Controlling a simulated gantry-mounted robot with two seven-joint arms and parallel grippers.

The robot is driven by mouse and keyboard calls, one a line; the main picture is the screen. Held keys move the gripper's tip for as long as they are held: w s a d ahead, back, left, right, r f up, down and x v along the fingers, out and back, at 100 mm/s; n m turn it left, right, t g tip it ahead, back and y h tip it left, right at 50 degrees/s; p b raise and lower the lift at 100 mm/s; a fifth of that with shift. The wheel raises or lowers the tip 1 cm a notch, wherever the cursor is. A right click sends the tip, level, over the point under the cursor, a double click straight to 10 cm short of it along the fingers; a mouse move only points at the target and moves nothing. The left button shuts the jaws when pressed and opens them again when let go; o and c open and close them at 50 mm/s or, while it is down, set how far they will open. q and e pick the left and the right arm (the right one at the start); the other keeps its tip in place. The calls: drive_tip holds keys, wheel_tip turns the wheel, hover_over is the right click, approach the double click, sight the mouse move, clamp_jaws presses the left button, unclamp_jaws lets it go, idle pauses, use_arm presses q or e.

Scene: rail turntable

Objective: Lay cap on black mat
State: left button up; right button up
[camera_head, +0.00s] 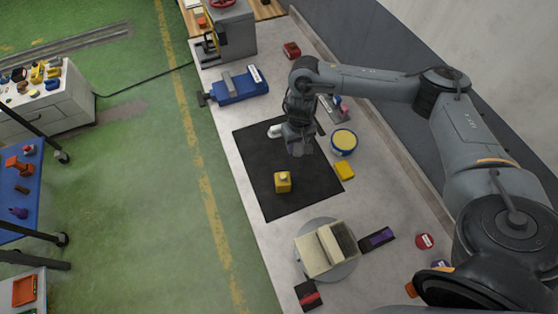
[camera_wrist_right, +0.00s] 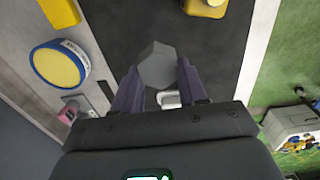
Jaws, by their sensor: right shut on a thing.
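The black mat (camera_head: 262,165) lies flat on the pale workbench; it also shows in the right wrist view (camera_wrist_right: 215,60). My right gripper (camera_head: 298,145) is over the mat's right part, pointing down. In the right wrist view its fingers (camera_wrist_right: 158,82) are shut on a grey faceted piece, which I take for the cap (camera_wrist_right: 158,65). The cap shows small and grey below the fingers in the head view (camera_head: 302,151). I cannot tell whether it touches the mat. My left gripper is not in view.
On the mat stand a yellow container (camera_head: 283,182) and a white object (camera_head: 275,131) beside the gripper. A round yellow-topped tin (camera_head: 343,141) and a yellow block (camera_head: 344,171) sit to the right. A turntable with a beige block (camera_head: 320,252) is nearer; a blue vise (camera_head: 238,87) is farther.

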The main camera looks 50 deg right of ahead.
drive_tip(key=b, duration=0.4)
hover_over(265, 159)
wheel_tip(265, 159, down, 8)
drive_tip(key=shift+a+r, duration=0.1)
drive_tip(key=shift+r, duration=0.15)
drive_tip(key=shift+f+b, duration=0.5)
drive_tip(key=shift+f, duration=1.25)
drive_tip(key=shift+w+f, duration=0.1)
drive_tip(key=shift+f, duration=0.15)
drive_tip(key=o, duration=1.2)
drive_tip(key=shift+f, duration=0.15)
drive_tip(key=shift+c, duration=0.2)
drive_tip(key=shift+r, duration=0.5)
wheel_tip(265, 159, up, 11)
drive_tip(key=p, duration=0.5)
drive_tip(key=shift+r, duration=0.15)
